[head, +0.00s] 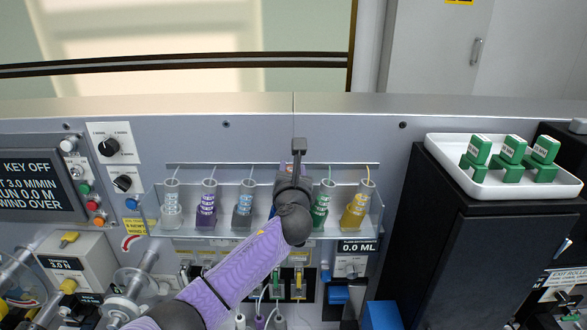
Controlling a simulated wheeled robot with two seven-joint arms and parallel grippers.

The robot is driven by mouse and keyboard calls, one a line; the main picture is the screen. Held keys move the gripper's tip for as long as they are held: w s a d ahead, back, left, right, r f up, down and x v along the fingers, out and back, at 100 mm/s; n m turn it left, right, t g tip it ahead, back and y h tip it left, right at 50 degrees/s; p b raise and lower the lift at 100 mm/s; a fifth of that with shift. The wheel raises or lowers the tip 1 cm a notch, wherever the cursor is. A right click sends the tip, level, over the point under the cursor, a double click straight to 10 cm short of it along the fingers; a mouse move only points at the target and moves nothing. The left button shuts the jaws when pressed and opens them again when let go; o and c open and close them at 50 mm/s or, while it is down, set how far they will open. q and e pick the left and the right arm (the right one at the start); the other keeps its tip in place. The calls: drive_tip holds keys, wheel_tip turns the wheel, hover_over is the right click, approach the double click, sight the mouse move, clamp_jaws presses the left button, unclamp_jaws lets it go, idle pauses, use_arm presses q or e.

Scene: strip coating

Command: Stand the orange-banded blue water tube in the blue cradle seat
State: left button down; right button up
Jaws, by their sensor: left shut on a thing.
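My left arm comes up from the bottom left, and its dark gripper (297,168) is at the clear rack of tubes, just right of the rack's middle. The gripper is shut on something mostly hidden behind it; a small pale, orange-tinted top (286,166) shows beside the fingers. I cannot make out the blue body of the water tube. A sliver of blue (271,212) shows left of the wrist at rack level, possibly the blue cradle seat, but the arm covers most of that place. I cannot tell whether the held thing touches the seat. My right gripper is not in view.
The clear rack (155,222) holds a clear tube (171,205), a purple tube (207,205), a grey tube (244,208), a green tube (321,205) and a yellow tube (357,208). A white tray (447,165) with green blocks stands on a black cabinet (500,255) at right.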

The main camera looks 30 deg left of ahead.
use_arm(q)
drive_tip(key=shift+f, duration=0.15)
drive_tip(key=shift+s+a+f+b, duration=0.15)
drive_tip(key=shift+f+b, duration=0.2)
drive_tip(key=shift+f, duration=0.3)
drive_tip(key=shift+a+f+b, duration=0.15)
drive_tip(key=shift+f+b, duration=0.15)
drive_tip(key=shift+f, duration=0.35)
drive_tip(key=shift+s+a+f+b, duration=0.1)
drive_tip(key=shift+a+f+b, duration=0.05)
drive_tip(key=shift+f+b, duration=0.4)
drive_tip(key=shift+a+f+b, duration=0.15)
drive_tip(key=shift+f+b, duration=0.2)
drive_tip(key=shift+f, duration=0.4)
drive_tip(key=shift+c, duration=1)
unclamp_jaws()
drive_tip(key=v, duration=1)
